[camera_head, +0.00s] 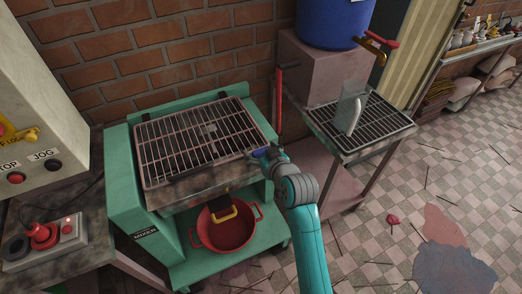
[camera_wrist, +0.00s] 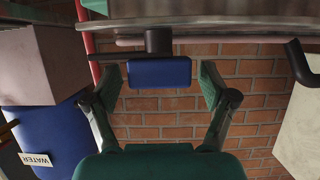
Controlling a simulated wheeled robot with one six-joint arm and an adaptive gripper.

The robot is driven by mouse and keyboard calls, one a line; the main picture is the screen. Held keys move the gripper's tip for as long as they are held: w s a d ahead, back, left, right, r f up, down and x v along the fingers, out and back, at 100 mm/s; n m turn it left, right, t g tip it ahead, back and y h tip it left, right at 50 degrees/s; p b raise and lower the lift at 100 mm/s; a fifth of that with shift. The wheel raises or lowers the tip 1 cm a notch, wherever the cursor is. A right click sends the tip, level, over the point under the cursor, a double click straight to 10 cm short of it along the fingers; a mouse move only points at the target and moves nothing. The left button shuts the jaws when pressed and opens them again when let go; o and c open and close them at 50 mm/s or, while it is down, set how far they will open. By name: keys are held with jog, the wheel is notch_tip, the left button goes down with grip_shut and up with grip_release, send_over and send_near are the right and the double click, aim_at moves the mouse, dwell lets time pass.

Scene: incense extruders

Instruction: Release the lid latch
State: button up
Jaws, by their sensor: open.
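The mixer (camera_head: 122,170) is a green cabinet with a barred metal lid (camera_head: 165,135) lying shut on top. A blue block on a black stem, seemingly the lid latch, sits at the lid's front right corner (camera_head: 257,153). In the upside-down wrist view, the blue latch block (camera_wrist: 160,72) is centred ahead. My gripper (camera_head: 264,157) is at that corner. In the wrist view, my gripper (camera_wrist: 160,88) is open, with one green finger on each side of the block and a narrow gap at both sides. In the head view, the arm partly hides the latch.
A red pot (camera_head: 225,234) stands on the mixer's lower shelf, below a yellow handle (camera_head: 222,213). A control box (camera_head: 35,105) and joystick box (camera_head: 62,245) are at left. A blue water barrel (camera_head: 333,22) and a grated stand (camera_head: 350,154) are at right. The tiled floor at right is mostly open.

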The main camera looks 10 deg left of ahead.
jog(key=v, duration=1.2)
jog(key=shift+d+f, duration=0.1)
jog(key=shift+f, duration=0.1)
jog(key=s+d+f+m+t+h, duration=0.1)
jog(key=s+d+f+m+h, duration=0.1)
jog(key=s+d+f, duration=0.6)
jog(key=s+d+f+m+t+h, duration=0.15)
jog(key=s+d+f, duration=0.35)
jog(key=s, duration=0.5)
jog(key=s+d+r+m+h, duration=0.1)
jog(key=s+d+r+h, duration=0.1)
jog(key=s, duration=0.9)
jog(key=s+d+r+m+t+h, duration=0.1)
jog(key=s+d+r, duration=0.4)
jog(key=s, duration=0.7)
jog(key=shift+d+r+m+h, duration=0.2)
jog(key=shift+r+m+h, duration=0.15)
jog(key=shift+m, duration=0.2)
